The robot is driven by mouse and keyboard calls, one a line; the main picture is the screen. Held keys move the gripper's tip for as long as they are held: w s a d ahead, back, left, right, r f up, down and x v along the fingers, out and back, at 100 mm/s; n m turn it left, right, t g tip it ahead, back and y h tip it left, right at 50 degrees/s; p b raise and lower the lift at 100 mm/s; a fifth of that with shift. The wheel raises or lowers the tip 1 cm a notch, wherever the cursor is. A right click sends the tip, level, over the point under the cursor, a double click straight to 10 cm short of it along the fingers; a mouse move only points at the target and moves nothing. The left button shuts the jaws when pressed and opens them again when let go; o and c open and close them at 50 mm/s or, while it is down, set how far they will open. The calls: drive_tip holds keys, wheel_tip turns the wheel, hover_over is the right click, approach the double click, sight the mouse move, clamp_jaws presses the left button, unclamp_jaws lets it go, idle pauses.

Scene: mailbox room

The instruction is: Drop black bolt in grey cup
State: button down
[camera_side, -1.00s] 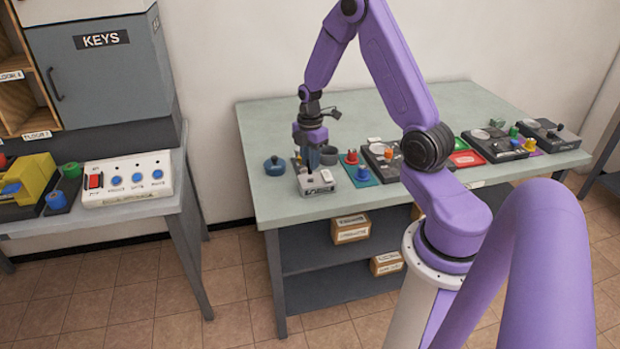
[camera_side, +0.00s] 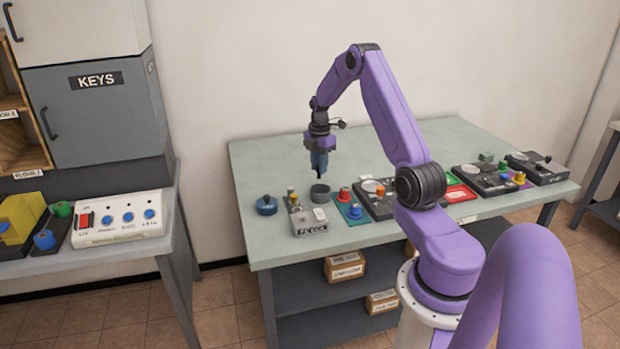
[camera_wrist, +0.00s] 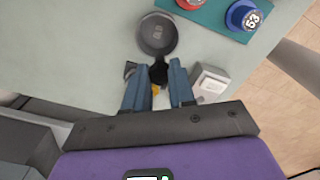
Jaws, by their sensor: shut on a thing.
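The grey cup (camera_side: 320,194) stands on the table, and in the wrist view its round open top (camera_wrist: 157,33) lies just beyond my fingertips. My gripper (camera_side: 319,163) is above the cup, pointing down. In the wrist view my gripper (camera_wrist: 158,86) has its two blue fingers shut on the black bolt (camera_wrist: 158,72). The bolt's dark end also shows below the fingers in the side view (camera_side: 318,175), a little above the cup. Part of the bolt is hidden between the fingers.
A grey box (camera_side: 308,222) with a light button stands in front of the cup. A blue lidded pot (camera_side: 266,205) is to the left. A teal panel (camera_side: 352,212) with red and blue knobs is to the right. The table behind is clear.

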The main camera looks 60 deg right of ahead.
drive_tip(key=shift+s+d+f, duration=0.1)
drive_tip(key=shift+d+f, duration=0.1)
drive_tip(key=shift+f, duration=0.45)
drive_tip(key=shift+w+d+f, duration=0.1)
drive_tip(key=shift+d+f, duration=0.1)
drive_tip(key=shift+f, duration=0.5)
drive_tip(key=shift+s+d+f, duration=0.1)
drive_tip(key=shift+d+f, duration=0.1)
drive_tip(key=shift+f, duration=0.45)
drive_tip(key=shift+f, duration=0.85)
idle(0.3)
drive_tip(key=c, duration=0.6)
unclamp_jaws()
drive_tip(key=shift+r, duration=3)
